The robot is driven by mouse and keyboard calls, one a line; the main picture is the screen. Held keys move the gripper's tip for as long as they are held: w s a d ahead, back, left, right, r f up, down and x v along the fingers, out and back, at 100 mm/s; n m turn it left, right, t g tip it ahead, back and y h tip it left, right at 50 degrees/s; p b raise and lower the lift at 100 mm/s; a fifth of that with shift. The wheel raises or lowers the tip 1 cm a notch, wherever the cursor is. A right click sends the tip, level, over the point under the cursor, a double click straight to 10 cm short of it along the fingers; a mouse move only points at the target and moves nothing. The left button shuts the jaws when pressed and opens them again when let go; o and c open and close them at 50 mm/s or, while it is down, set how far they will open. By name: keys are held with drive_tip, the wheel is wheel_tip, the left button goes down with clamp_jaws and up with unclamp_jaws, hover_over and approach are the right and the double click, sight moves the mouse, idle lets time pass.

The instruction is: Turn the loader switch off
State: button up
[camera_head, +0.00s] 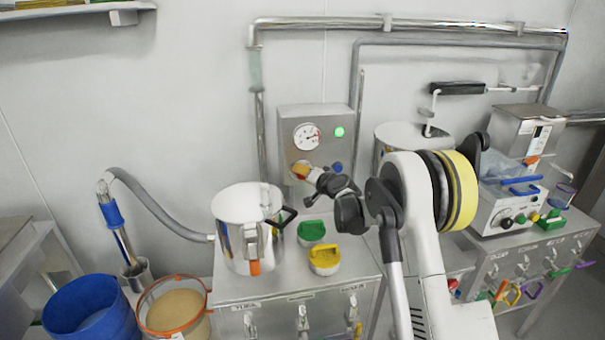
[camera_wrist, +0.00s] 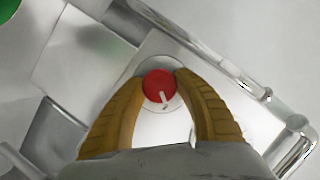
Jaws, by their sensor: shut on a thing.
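The loader switch looks to be the red round knob (camera_wrist: 159,86) with a white pointer mark, on a pale round plate. In the wrist view the mark sits at the knob's lower side, pointing down and slightly right. My gripper (camera_wrist: 160,80) has its two ribbed yellow-brown fingertips against either side of the knob, shut on it. In the head view my gripper (camera_head: 302,171) reaches from the right to the front of the steel control box (camera_head: 288,122) on the wall, and its fingers largely hide the knob. A green lamp (camera_head: 339,132) on the box is lit.
A round gauge (camera_head: 307,136) and a blue button (camera_head: 337,168) are on the box. Below stand a steel canister (camera_head: 240,205) with a hose, a green-lidded tub (camera_head: 311,232) and a yellow-lidded tub (camera_head: 323,262) on the cabinet. Wall pipes (camera_head: 260,150) run beside the box.

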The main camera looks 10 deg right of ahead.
drive_tip(key=n+h+p, duration=0.1)
drive_tip(key=n, duration=0.2)
drive_tip(key=shift+a+g+h, duration=0.1)
drive_tip(key=shift+g+h, duration=0.2)
drive_tip(key=shift+h, duration=0.1)
drive_tip(key=n+h, duration=0.1)
drive_tip(key=n, duration=0.1)
drive_tip(key=shift+n+h, duration=0.3)
drive_tip(key=shift+h, duration=0.1)
drive_tip(key=n+h, duration=0.2)
drive_tip(key=n, duration=0.1)
drive_tip(key=shift+n+h+b, duration=0.3)
drive_tip(key=shift+n+h, duration=0.5)
drive_tip(key=shift+n, duration=0.3)
drive_tip(key=o, duration=1.2)
drive_tip(key=v, duration=1.2)
drive_tip(key=shift+s+f, duration=0.1)
drive_tip(key=shift+f, duration=0.15)
